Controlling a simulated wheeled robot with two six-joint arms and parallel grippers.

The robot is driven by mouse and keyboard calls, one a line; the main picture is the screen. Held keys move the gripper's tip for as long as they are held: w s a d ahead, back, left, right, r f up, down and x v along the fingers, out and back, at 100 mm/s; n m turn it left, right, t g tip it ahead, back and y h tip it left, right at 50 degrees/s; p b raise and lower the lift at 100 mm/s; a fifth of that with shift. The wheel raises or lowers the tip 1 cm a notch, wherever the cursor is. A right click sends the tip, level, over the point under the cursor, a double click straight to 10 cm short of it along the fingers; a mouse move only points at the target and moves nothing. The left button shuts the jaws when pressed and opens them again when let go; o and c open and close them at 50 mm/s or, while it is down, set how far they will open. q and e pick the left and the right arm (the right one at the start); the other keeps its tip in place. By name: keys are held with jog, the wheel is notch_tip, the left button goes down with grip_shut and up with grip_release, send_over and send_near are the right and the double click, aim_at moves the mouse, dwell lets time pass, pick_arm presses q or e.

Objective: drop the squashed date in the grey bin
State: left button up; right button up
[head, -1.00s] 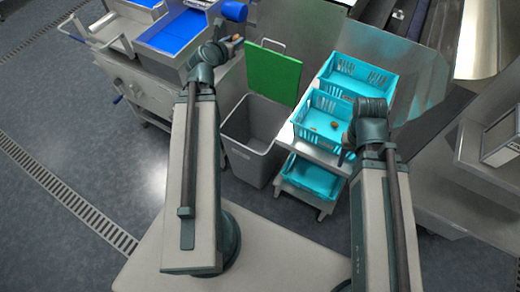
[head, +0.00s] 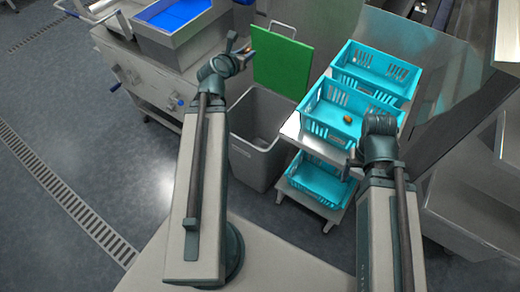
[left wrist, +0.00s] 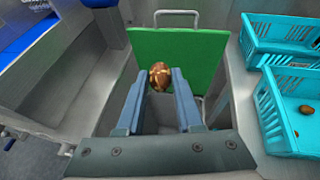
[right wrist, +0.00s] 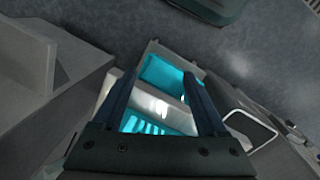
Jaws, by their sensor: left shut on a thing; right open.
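The date (left wrist: 160,76), brown and glossy with pale patches, is held between the fingertips of my left gripper (left wrist: 160,80). In the head view my left gripper (head: 242,49) is shut on it, up beside the left edge of the green lid. The grey bin (head: 252,163) stands open on the floor, its green lid (head: 282,62) raised at the back. In the left wrist view the green lid (left wrist: 200,48) is behind the date. My right gripper (right wrist: 160,78) is open and empty; in the head view it is beside the teal crates.
A cart right of the bin holds teal crates (head: 326,122); a small brown date (head: 347,119) lies in the nearer one. A steel bench with a blue-lined tray (head: 172,36) stands left. A floor drain (head: 70,195) runs at far left.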

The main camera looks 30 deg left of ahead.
pick_arm(q)
jog(key=w+f+m+h+b, duration=0.1)
jog(key=w+f+b, duration=0.1)
jog(key=f+b, duration=0.9)
jog(key=w+a+f+m+h+b, duration=0.1)
jog(key=w+f+b, duration=0.2)
jog(key=f+b, duration=0.8)
jog(key=w+a+f+m+h+b, duration=0.1)
jog(key=w+f+b, duration=0.2)
jog(key=f+b, duration=0.8)
jog(key=shift+a+f+b, duration=0.15)
jog(key=shift+f+b, duration=0.15)
jog(key=shift+f, duration=0.45)
pick_arm(e)
jog(key=shift+o, duration=1.1)
notch_tip(320, 180, down, 34)
jog(key=shift+f, duration=0.25)
pick_arm(q)
jog(key=shift+w+f, duration=0.1)
pick_arm(e)
jog(key=shift+d, duration=0.1)
pick_arm(q)
notch_tip(320, 180, down, 6)
jog(key=b, duration=0.6)
pick_arm(e)
notch_tip(320, 180, down, 6)
jog(key=shift+r, duration=0.1)
pick_arm(q)
jog(key=o, duration=1)
